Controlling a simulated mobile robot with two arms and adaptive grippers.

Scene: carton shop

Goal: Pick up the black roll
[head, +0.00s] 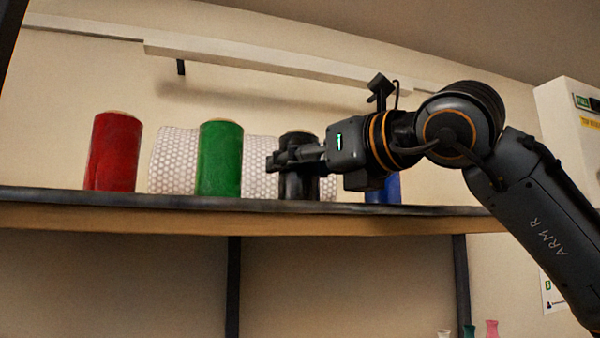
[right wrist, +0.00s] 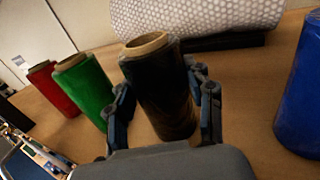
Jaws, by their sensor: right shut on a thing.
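The black roll (head: 299,186) stands upright on the shelf in the head view, partly hidden by my right gripper (head: 290,157). In the right wrist view the black roll (right wrist: 160,88) shows its brown cardboard core at the top. The fingers of my right gripper (right wrist: 165,110) lie on both sides of the roll and are shut on it. I cannot tell whether its base is clear of the shelf. My left gripper is in neither view.
A green roll (head: 219,160) and a red roll (head: 115,152) stand to the left on the shelf (head: 150,200). A blue roll (head: 384,190) is to the right, partly behind my arm. A bubble-wrap roll (head: 172,161) lies behind. A rail (head: 250,57) runs along the wall above.

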